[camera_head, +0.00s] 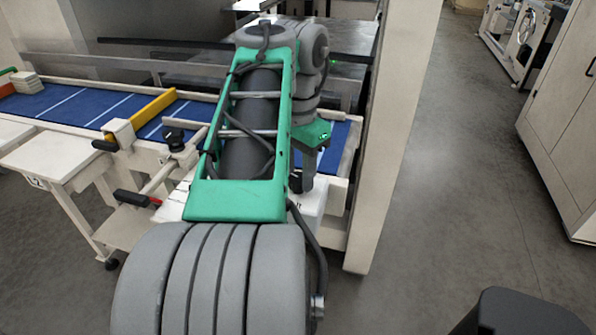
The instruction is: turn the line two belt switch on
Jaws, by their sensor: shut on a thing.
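A blue belt (75,108) with white cross lines runs along the back, left to right, in a pale frame. A white box (312,200) stands at the belt's right end, beside the pale post. My gripper (303,184) points down at the top of this box, and its jaws are shut on the switch there. The switch itself is mostly hidden behind my gripper and arm, so I cannot tell which way it is set.
A tall pale post (398,130) stands close right of my gripper. A yellow bar (150,108) crosses the belt. A small white table (60,155) stands left, and a cabinet (560,110) right. The grey floor (460,200) between post and cabinet is clear.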

